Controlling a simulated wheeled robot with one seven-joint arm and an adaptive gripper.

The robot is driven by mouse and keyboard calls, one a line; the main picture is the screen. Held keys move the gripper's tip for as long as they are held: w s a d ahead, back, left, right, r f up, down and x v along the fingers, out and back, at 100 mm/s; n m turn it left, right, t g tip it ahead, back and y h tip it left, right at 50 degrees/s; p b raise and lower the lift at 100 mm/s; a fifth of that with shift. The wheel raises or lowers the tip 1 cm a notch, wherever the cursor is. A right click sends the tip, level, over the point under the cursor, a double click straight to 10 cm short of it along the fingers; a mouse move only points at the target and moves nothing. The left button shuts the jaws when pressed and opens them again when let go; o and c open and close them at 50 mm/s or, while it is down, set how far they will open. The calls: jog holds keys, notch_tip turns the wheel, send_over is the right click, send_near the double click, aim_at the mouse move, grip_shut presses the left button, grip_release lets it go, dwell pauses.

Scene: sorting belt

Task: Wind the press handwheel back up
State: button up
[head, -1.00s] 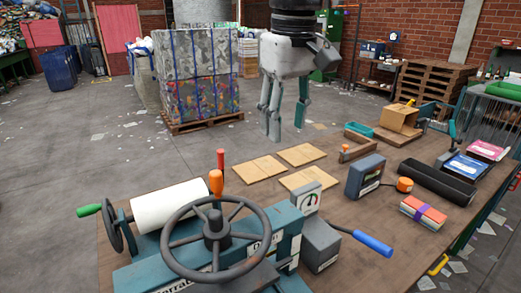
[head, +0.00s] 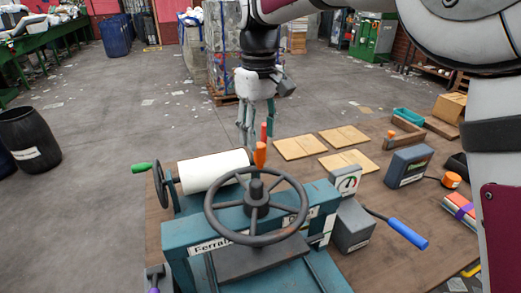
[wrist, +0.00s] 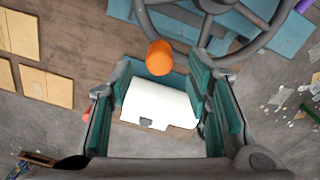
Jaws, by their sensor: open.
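The press handwheel (head: 214,218) is a dark spoked ring on top of the teal press (head: 180,240). An orange knob (head: 260,155) stands up at its far rim. My gripper (head: 246,143) points down, open and empty, just beyond the orange knob and above the far side of the press. In the wrist view my gripper (wrist: 160,108) has its teal fingers spread wide. There the orange knob (wrist: 159,57) shows just above the gap between them, and the handwheel (wrist: 262,40) is at the top. A white roll (wrist: 158,103) lies below, between the fingers.
The white roll (head: 205,171) with a green-handled crank (head: 141,168) lies beside the press. A red upright handle (head: 264,132), a gauge (head: 346,182) and a blue-handled lever (head: 408,235) are close by. Wooden boards (head: 300,147) lie on the bench behind.

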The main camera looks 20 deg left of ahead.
aim_at(260, 144)
notch_tip(260, 144, down, 6)
jog(key=shift+r, duration=0.15)
jog(key=shift+c, duration=0.4)
grip_shut()
